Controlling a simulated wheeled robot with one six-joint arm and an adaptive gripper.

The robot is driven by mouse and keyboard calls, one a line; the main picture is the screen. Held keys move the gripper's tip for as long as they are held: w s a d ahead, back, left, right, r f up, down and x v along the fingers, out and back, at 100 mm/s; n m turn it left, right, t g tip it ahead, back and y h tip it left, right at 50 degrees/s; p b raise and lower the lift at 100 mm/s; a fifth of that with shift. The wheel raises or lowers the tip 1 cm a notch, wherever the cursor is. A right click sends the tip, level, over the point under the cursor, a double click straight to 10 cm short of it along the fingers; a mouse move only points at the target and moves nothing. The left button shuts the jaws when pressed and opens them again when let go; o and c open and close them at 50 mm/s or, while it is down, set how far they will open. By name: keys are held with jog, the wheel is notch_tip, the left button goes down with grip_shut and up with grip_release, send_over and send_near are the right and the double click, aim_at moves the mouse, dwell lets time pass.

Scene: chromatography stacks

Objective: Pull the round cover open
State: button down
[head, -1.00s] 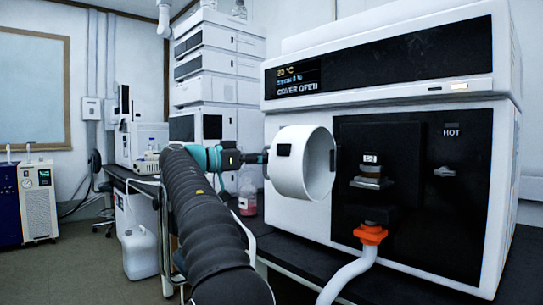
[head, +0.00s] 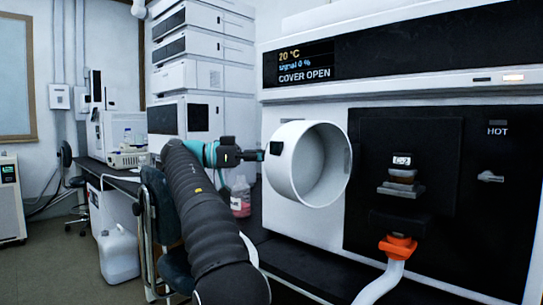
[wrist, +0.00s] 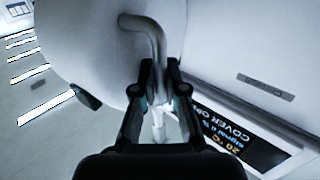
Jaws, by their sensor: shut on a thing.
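The round cover (head: 282,172) is a white, hollow cylinder. In the head view it stands swung out at the left of the instrument's black panel (head: 440,215), with its open mouth facing right. The display (head: 304,66) reads "COVER OPEN". My gripper (head: 262,155) is at the cover's left side. In the wrist view my gripper (wrist: 162,92) is shut on the cover's bent grey handle (wrist: 153,35), and the white cover (wrist: 85,45) fills the upper left. The fingertips' exact contact is partly hidden.
The uncovered panel holds a fitting labelled C-2 (head: 401,180), an orange connector (head: 397,248) with a white hose, and a small knob (head: 490,177). A bottle of pink liquid (head: 240,198) stands behind my arm. A chair (head: 165,220) is at the left, near my arm.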

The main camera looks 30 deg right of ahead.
jog(key=c, duration=1.2)
grip_release()
jog(key=shift+a, duration=0.15)
